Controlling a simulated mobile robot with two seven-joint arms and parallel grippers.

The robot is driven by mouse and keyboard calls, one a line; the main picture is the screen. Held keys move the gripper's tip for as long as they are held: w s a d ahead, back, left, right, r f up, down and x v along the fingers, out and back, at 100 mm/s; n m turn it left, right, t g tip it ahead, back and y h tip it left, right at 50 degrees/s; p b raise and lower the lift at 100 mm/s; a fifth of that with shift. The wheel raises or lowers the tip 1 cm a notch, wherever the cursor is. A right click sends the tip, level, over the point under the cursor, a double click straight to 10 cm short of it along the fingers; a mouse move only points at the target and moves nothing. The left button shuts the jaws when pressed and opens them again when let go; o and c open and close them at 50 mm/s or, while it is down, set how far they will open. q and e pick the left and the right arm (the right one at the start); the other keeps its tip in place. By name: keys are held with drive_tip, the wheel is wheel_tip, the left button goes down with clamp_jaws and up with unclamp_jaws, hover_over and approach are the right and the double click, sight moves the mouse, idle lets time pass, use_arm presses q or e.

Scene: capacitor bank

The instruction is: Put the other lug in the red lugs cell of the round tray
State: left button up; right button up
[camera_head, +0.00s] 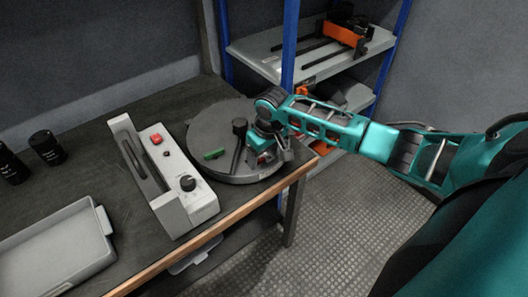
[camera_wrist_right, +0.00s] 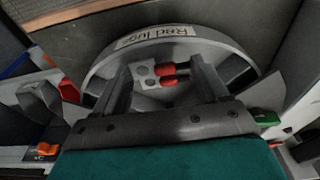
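The round grey tray (camera_head: 205,128) stands at the table's far right corner. In the right wrist view, its rim (camera_wrist_right: 95,65) carries a "Red lugs" label (camera_wrist_right: 148,36). Two lugs with red sleeves, one (camera_wrist_right: 166,69) beside the other (camera_wrist_right: 168,82), have pale flat ends pointing left. They appear in the labelled cell. My right gripper (camera_wrist_right: 160,82) is over this cell, fingers apart, with both lugs showing between them. In the head view, my right gripper (camera_head: 268,160) hides that part of the tray. My left gripper is not in view.
A dark-knobbed post (camera_head: 239,128) rises from the tray, near a green piece (camera_head: 214,154). Left of the tray stands a grey box (camera_head: 182,200) with a red button and black knob. A shallow grey bin (camera_head: 55,250) and black jars (camera_head: 46,147) are further left. Shelving (camera_head: 300,50) stands behind.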

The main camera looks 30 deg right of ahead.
drive_tip(key=o, duration=0.5)
drive_tip(key=shift+c, duration=0.2)
drive_tip(key=shift+r, duration=0.25)
wheel_tip(320, 180, up, 12)
drive_tip(key=s+p, duration=0.2)
drive_tip(key=s+a+f+t+y, duration=0.1)
drive_tip(key=a+f, duration=0.2)
drive_tip(key=a, duration=0.1)
drive_tip(key=s+a+f+n+t+y, duration=0.1)
drive_tip(key=a+f+t, duration=0.1)
drive_tip(key=a+f, duration=0.1)
drive_tip(key=s+a+f+t+y, duration=0.1)
drive_tip(key=s+a+f, duration=0.1)
drive_tip(key=a, duration=0.3)
drive_tip(key=shift+a+f+n+t, duration=0.35)
drive_tip(key=shift+f+n+t, duration=0.05)
drive_tip(key=shift+f, duration=0.3)
drive_tip(key=s+f+t+h, duration=0.1)
drive_tip(key=s+f+t, duration=0.3)
drive_tip(key=s, duration=0.7)
drive_tip(key=shift+s+f, duration=0.3)
drive_tip(key=shift+f, duration=0.1)
